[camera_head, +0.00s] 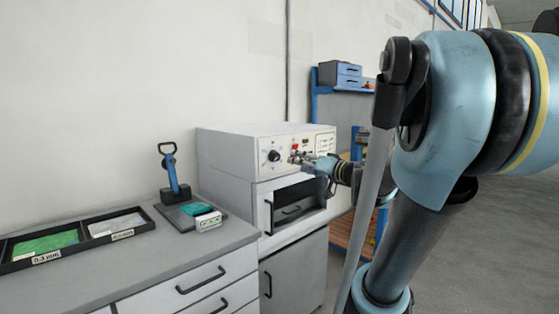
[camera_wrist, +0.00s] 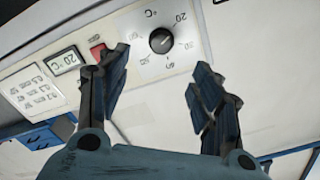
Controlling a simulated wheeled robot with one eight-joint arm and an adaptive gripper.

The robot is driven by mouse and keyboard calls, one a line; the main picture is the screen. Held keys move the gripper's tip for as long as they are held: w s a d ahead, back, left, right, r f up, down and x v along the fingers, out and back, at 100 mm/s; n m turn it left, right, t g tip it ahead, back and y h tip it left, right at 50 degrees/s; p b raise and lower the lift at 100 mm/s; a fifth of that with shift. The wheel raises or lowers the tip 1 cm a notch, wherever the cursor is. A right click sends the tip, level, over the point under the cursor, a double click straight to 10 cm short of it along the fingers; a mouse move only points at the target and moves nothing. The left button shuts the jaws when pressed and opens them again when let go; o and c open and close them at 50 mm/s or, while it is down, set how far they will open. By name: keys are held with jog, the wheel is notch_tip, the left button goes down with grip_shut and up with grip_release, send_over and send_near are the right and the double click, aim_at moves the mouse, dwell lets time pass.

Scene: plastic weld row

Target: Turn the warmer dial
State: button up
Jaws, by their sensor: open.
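The warmer (camera_head: 225,160) is a light grey box unit with a control panel at its upper front. Its round black dial (camera_head: 274,156) has a scale plate and sits on the left of the panel. In the wrist view the dial (camera_wrist: 161,41) is close, just beyond and between the fingertips, with numbers and a °C mark around it. My gripper (camera_head: 298,159) is in front of the panel, to the right of the dial in the head view. In the wrist view my gripper (camera_wrist: 157,76) is open, its two dark fingers apart and empty. The fingers do not appear to touch the dial.
A red switch (camera_wrist: 98,52) and a small display (camera_wrist: 66,60) sit beside the dial. Below the panel is an open dark cavity (camera_head: 295,200). A worktop (camera_head: 130,265) on the left holds a black tray (camera_head: 20,266) and a blue-handled tool (camera_head: 172,175).

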aim_at(278, 157)
jog(key=shift+x, duration=5.75)
jog(key=c, duration=1.1)
